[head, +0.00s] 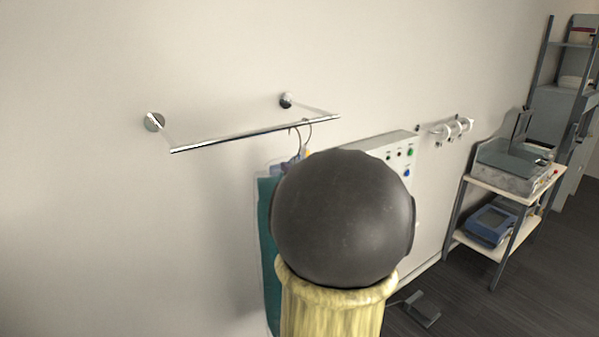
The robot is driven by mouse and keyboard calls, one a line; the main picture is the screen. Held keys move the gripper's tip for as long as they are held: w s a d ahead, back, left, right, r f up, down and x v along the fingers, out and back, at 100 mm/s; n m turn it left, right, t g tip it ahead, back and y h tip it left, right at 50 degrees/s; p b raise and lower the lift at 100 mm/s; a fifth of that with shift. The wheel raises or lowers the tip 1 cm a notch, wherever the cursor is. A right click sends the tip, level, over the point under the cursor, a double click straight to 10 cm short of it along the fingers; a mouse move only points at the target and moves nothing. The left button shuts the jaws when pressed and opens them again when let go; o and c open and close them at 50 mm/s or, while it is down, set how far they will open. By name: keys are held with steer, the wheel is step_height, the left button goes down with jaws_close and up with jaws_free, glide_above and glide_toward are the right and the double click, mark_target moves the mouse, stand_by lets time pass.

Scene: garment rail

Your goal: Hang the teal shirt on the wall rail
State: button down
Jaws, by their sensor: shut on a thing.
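The chrome wall rail (235,137) sticks out from the wall on two round mounts. Thin hanger hooks (300,128) show at its right part; I cannot tell whether they rest over the bar or are just in front of it. The teal shirt (267,240) hangs below, and only a narrow left strip of it shows. A pale edge runs along its left side. The dark round joint and yellow link of my arm cover the rest of the shirt and most of the hanger. My gripper is hidden behind them.
A white wall cabinet (405,155) with coloured buttons stands just right of the rail. A shelved cart (510,190) with devices stands at the right. The wall left of the rail is bare.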

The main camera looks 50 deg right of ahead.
steer(key=shift+a+b+x, duration=0.15)
steer(key=shift+x, duration=1.55)
steer(key=shift+a+b+x, duration=0.15)
steer(key=shift+a+x, duration=0.05)
steer(key=shift+x, duration=1.5)
steer(key=shift+w+d+r, duration=0.1)
steer(key=shift+w+r, duration=0.15)
steer(key=shift+w+d, duration=0.1)
steer(key=shift+w, duration=0.1)
steer(key=shift+w, duration=0.1)
steer(key=shift+p+x, duration=0.55)
steer(key=shift+x, duration=1.8)
steer(key=shift+w+f+b, duration=0.1)
steer(key=shift+f+b, duration=1)
steer(key=shift+f, duration=0.15)
steer(key=c, duration=1.2)
jaws_free()
